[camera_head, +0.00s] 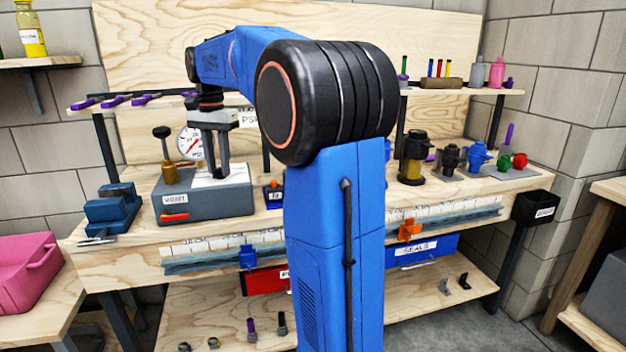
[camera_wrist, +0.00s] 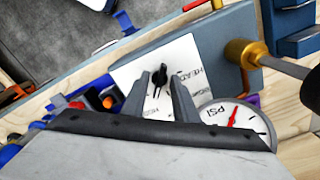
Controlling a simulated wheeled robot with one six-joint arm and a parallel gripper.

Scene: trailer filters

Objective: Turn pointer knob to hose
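The black pointer knob (camera_wrist: 160,79) stands on a white label plate (camera_wrist: 130,72) in the wrist view. HEAD is readable right of the knob; the other labels are partly hidden or too small to read surely. I cannot tell which label the knob points at. My gripper (camera_wrist: 161,75) is open, with one finger on each side of the knob and a visible gap to it. In the head view my gripper (camera_head: 216,150) points down at the white plate on top of the grey-blue box (camera_head: 230,200); the knob is hidden there.
A pressure gauge (camera_head: 190,142) and a brass valve with a black handle (camera_head: 168,160) stand close left of my gripper. A blue vise (camera_head: 112,207) is at the bench's left. Black and coloured fittings (camera_head: 478,155) stand at the right. A shelf (camera_head: 135,103) runs behind.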

